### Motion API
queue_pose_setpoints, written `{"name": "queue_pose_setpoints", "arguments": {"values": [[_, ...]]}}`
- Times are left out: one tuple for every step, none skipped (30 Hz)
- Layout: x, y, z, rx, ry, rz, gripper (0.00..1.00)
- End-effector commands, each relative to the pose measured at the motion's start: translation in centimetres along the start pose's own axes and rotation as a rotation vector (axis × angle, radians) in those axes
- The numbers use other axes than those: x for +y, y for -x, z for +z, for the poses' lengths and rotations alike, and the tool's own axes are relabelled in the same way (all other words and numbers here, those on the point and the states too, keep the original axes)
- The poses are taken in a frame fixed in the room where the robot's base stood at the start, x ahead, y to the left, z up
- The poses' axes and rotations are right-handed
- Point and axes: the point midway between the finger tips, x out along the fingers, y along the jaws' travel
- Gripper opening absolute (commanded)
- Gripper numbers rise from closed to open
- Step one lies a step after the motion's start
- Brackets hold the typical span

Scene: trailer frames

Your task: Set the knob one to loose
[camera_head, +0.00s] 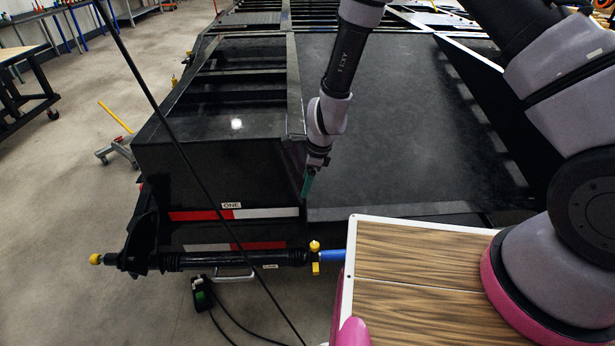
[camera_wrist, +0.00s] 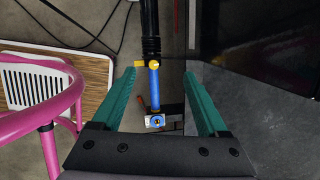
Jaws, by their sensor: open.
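A black horizontal bar (camera_head: 205,260) runs along the trailer's end, with a small label on it that is hard to read. Near its right end is a yellow knob (camera_head: 315,246) beside a blue section (camera_head: 332,256). A small "ONE" label (camera_head: 232,205) is on the trailer's end face above the bar. My gripper (camera_head: 307,185) is above and apart from the knob. In the wrist view the teal fingers of my gripper (camera_wrist: 158,73) are open with nothing held. The yellow knob (camera_wrist: 140,64) and blue section (camera_wrist: 154,90) appear between the fingers, farther away.
The black trailer (camera_head: 380,120) fills the middle. A yellow ball end (camera_head: 95,258) is at the bar's left. Dark cables and a small black-green device (camera_head: 201,294) lie on the floor below. A pink railing (camera_wrist: 40,120) shows at left in the wrist view.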

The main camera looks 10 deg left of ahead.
Motion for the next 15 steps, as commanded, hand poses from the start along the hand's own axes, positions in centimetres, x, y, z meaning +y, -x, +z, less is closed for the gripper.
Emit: {"name": "queue_pose_setpoints", "arguments": {"values": [[-0.31,0.5,0.02,-0.004,0.006,-0.004,0.77],[-0.41,0.69,0.02,-0.006,0.01,-0.004,0.77],[-0.51,0.9,0.02,-0.007,0.013,-0.005,0.77],[-0.58,1.02,0.02,-0.008,0.015,-0.006,0.77],[-0.64,1.13,0.03,-0.009,0.017,-0.007,0.77],[-0.69,1.23,0.03,-0.01,0.019,-0.007,0.77],[-0.71,1.28,0.04,-0.01,0.02,-0.008,0.77],[-0.73,1.31,0.03,-0.011,0.02,-0.008,0.77],[-0.74,1.32,0.03,-0.011,0.021,-0.008,0.77],[-0.73,1.32,0.03,-0.011,0.021,-0.008,0.77],[-0.73,1.31,0.03,-0.011,0.021,-0.008,0.77],[-0.73,1.3,0.03,-0.011,0.021,-0.008,0.77],[-0.73,1.3,0.03,-0.01,0.021,-0.008,0.77],[-0.73,1.3,0.03,-0.011,0.021,-0.008,0.77],[-0.73,1.28,0.03,-0.01,0.021,-0.008,0.77]]}}
